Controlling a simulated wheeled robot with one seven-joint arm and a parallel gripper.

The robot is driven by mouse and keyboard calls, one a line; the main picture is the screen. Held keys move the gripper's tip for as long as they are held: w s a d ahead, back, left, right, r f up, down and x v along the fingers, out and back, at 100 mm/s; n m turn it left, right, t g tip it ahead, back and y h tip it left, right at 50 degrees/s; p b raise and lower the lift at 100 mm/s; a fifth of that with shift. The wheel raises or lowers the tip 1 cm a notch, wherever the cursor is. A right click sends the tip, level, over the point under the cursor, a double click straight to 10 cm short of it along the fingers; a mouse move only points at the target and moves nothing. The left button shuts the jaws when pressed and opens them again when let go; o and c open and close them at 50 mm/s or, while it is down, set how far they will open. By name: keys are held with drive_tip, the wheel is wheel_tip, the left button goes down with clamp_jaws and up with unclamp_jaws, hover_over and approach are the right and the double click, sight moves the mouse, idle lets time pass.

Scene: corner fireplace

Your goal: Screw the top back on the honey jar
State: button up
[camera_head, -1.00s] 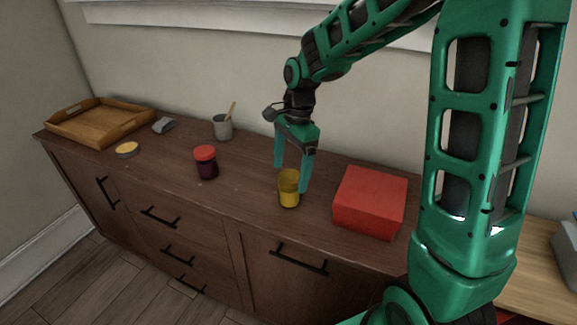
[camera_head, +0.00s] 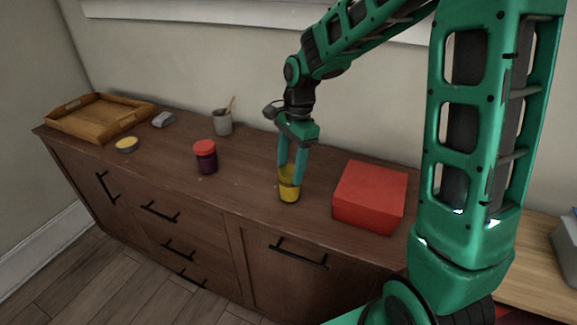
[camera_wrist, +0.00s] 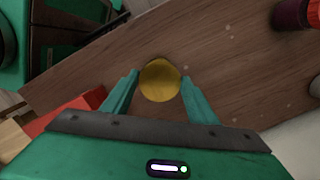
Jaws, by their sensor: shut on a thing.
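The yellow honey jar (camera_head: 289,194) stands upright on the brown sideboard, left of the red box. My gripper (camera_head: 291,170) points down over it, with its fingers shut on the jar's upper part. In the wrist view, my gripper (camera_wrist: 160,82) has one finger on each side of the round yellow top of the honey jar (camera_wrist: 160,81). I cannot tell whether this top is a separate lid or the jar itself. The fingers hide part of the rim in the head view.
A red box (camera_head: 370,195) stands close at the right. A dark jar with a red lid (camera_head: 205,158), a grey cup with a stick (camera_head: 222,124), a low yellow-topped round thing (camera_head: 127,145), a grey object (camera_head: 163,120) and a wooden tray (camera_head: 70,124) are at the left.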

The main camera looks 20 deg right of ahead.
drive_tip(key=shift+s, duration=0.1)
idle(0.4)
drive_tip(key=shift+f+m, duration=0.1)
drive_tip(key=shift+m, duration=1.4)
drive_tip(key=shift+m+t, duration=0.3)
drive_tip(key=shift+m, duration=1.2)
drive_tip(key=shift+m, duration=1.5)
